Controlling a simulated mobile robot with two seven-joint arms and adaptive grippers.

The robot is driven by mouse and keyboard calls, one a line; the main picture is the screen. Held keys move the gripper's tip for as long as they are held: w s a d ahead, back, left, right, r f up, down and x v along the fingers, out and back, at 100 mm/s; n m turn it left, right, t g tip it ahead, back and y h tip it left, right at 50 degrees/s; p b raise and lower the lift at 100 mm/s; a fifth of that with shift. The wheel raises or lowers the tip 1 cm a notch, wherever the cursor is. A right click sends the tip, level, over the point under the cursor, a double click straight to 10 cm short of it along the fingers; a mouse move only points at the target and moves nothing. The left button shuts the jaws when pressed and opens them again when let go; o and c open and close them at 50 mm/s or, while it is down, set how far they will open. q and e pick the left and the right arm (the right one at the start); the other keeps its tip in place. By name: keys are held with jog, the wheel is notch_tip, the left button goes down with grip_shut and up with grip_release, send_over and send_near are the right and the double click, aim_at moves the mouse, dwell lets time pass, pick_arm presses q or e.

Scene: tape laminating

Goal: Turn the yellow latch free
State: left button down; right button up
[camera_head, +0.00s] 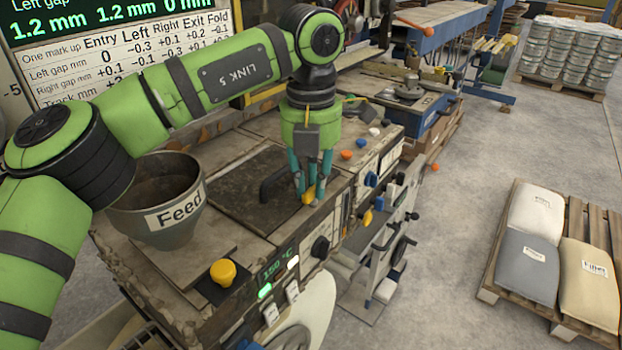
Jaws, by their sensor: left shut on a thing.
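The yellow latch (308,198) is a small yellow piece on the top of the machine, near its front edge and right of a dark hatch plate. My left gripper (309,192) points down over it with its teal fingers shut on it. The fingers hide much of the latch, so its exact turn cannot be told. My right gripper is out of view.
A grey feed hopper (157,208) stands left of the dark hatch plate (238,190), which has a black handle. A yellow mushroom knob (222,271) sits at the front left. Coloured knobs and switches line the front panel. A pallet with several sacks (527,262) lies on the floor at right.

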aim_at(311, 187)
pick_arm(q)
jog(key=c, duration=1.1)
grip_release()
jog(key=shift+c, duration=0.2)
jog(key=shift+r, duration=0.1)
notch_tip(311, 187, up, 12)
